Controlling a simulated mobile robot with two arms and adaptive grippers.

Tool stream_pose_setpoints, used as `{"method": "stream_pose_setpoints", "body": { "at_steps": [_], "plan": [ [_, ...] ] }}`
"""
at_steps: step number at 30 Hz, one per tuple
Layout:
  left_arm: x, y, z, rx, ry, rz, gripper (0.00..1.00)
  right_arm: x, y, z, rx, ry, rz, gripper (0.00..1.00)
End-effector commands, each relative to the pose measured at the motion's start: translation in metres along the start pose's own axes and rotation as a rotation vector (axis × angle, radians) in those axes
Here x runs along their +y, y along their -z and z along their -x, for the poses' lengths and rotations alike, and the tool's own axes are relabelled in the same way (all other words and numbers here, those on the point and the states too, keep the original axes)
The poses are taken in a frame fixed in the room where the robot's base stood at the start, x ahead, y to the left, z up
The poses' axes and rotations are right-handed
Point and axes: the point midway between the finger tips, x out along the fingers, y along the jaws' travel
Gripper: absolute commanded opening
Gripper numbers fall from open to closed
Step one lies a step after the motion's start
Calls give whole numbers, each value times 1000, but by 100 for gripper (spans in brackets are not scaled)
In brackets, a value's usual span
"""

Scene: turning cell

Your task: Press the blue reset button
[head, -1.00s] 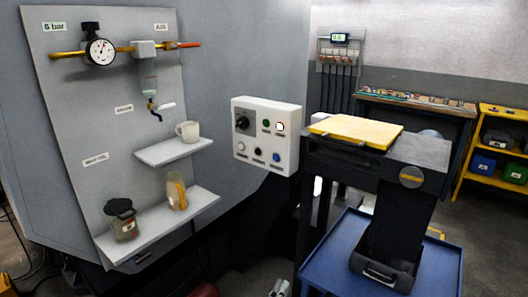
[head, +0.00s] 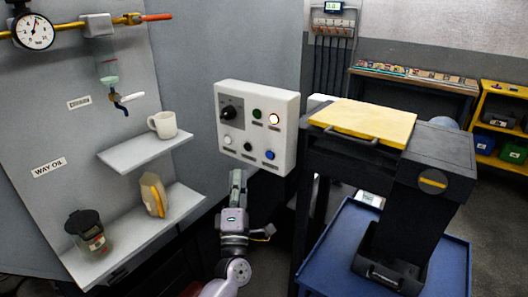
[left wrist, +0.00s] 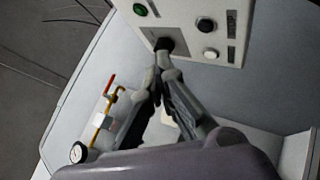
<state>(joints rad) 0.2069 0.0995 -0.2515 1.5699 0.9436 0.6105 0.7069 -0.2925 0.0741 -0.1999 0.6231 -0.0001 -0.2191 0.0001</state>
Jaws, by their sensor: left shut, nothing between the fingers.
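The blue reset button (head: 269,155) is at the lower right of the white control box (head: 285,95). It is not visible in the left wrist view. My left gripper (head: 238,175) is shut and empty, pointing up just below the box in the head view. In the left wrist view its closed fingertips (left wrist: 161,62) overlap the edge of the black rotary knob (left wrist: 163,44); I cannot tell whether they touch. My right gripper is not in view.
The box also carries a green button (head: 257,113), a lit white button (head: 274,119), a white button (head: 227,140) and a black button (head: 248,146). Shelves with a mug (head: 163,125) stand left. A blue cart (head: 335,240) and dark stand (head: 420,190) stand right.

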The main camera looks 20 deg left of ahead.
Motion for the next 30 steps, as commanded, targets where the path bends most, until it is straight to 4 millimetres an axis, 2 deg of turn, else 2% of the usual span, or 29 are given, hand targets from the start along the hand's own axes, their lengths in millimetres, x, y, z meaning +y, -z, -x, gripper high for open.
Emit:
{"method": "stream_pose_setpoints", "body": {
  "at_steps": [7, 13, 30],
  "plan": [
    [0, 0, 0, -1, 1, -1, 0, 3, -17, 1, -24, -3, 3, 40],
    [-6, -5, -6, -1, 0, 0, 0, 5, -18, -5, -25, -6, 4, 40],
    [-43, -40, -54, 0, 0, -1, 0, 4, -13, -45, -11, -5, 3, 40]
  ]
}}
